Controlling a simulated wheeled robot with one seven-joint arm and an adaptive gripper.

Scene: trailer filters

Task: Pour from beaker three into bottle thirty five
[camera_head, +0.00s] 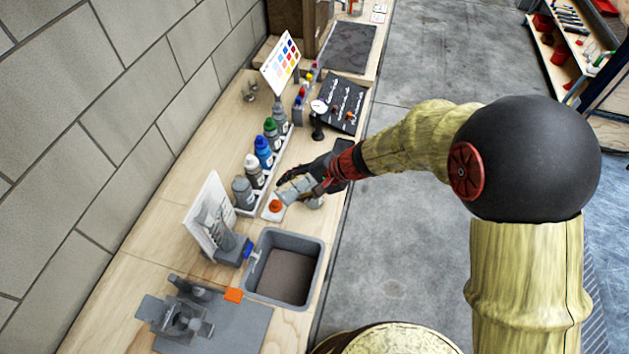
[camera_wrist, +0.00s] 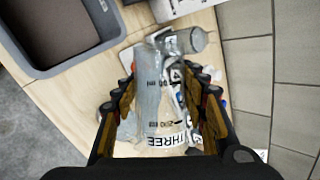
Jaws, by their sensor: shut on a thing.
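Beaker three (camera_wrist: 158,100) is a clear vessel with printed marks and the word THREE, upside down in the wrist view. My gripper (camera_wrist: 162,88) is shut on it, with one finger on each side. In the head view my gripper (camera_head: 300,184) holds the greyish beaker (camera_head: 291,190) above the bench, beside the bottle row, and it looks tilted. Beyond the beaker's far end, the wrist view shows a grey bottle (camera_wrist: 191,40). I cannot read which bottle is thirty five. The row holds a grey bottle (camera_head: 243,194), a white one, a blue one and a green one. The beaker's contents are unclear.
A grey bin (camera_head: 313,275) sits in front of the row. An orange-topped object (camera_head: 275,206) stands on a white pad close to the beaker. A white sheet stand (camera_head: 210,215) and a wall flank the bottles. A black tool board (camera_head: 340,103) lies further back.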

